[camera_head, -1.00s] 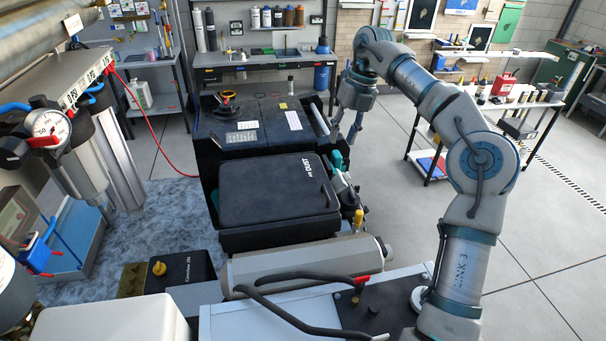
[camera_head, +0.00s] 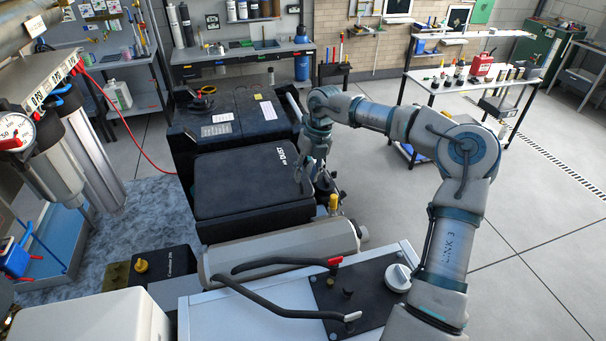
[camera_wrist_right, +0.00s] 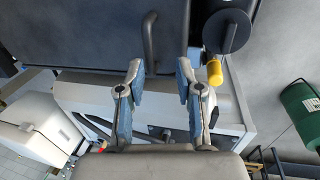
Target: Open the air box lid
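The air box lid (camera_head: 240,185) is a dark, flat panel with white lettering near its right edge. It lies closed on the black air box in the head view. The lid also fills the top of the right wrist view (camera_wrist_right: 100,35), where a dark bar handle (camera_wrist_right: 150,40) stands on it. My right gripper (camera_head: 309,176) points down at the lid's right edge. In the right wrist view its two fingers (camera_wrist_right: 160,70) are spread with nothing between them, and the handle lies just beyond the fingertips. Whether they touch the lid is unclear. My left gripper is not in view.
A grey cylinder (camera_head: 280,249) lies in front of the box, with a yellow-capped fitting (camera_head: 333,203) near its right end. Black curved handles (camera_head: 265,290) rise from the white cabinet in front. Filter housings and a gauge (camera_head: 15,131) stand left. Open floor lies right.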

